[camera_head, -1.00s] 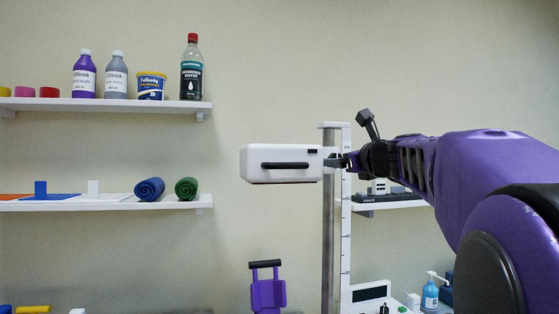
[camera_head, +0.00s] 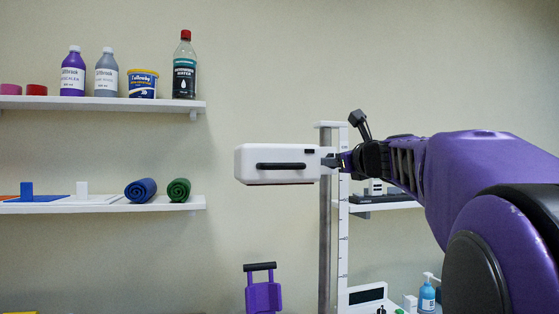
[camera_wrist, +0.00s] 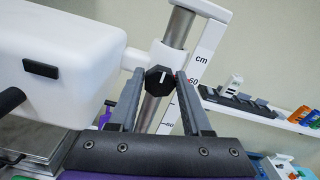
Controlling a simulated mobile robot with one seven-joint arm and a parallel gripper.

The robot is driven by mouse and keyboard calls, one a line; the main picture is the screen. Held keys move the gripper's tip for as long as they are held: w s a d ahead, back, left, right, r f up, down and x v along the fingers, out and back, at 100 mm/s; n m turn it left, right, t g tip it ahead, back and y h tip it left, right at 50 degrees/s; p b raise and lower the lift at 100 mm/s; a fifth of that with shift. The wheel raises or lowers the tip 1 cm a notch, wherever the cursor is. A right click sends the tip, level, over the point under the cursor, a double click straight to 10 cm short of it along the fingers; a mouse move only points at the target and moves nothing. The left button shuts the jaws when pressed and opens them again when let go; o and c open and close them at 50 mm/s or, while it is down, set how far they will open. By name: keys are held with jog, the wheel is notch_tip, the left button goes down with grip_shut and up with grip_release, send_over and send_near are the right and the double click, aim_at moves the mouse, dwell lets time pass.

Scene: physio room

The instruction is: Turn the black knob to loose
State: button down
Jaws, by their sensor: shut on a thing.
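The black knob (camera_wrist: 158,78) is faceted, with a white mark on its face, and sits at the front of the pole of the height scale. My gripper (camera_wrist: 160,76) has one finger on each side of the knob and is shut on it. In the head view my gripper (camera_head: 334,161) is at the right end of the white head unit (camera_head: 246,165), against the pole (camera_head: 325,220); the knob itself is hidden there. The white scale strip (camera_wrist: 208,45) with "cm" and "60" stands beside the knob in the wrist view.
The white head unit carries a black bar (camera_head: 281,166) on its front, close left of my gripper. Two wall shelves with bottles (camera_head: 184,70) and rolled mats (camera_head: 141,190) are at left. A small shelf (camera_head: 385,206) stands behind the pole at right.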

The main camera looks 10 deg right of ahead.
jog(key=shift+f+n, duration=0.1)
jog(key=shift+n, duration=0.2)
jog(key=shift+f+n+b, duration=0.2)
jog(key=shift+n+b, duration=5.55)
jog(key=shift+n, duration=8.35)
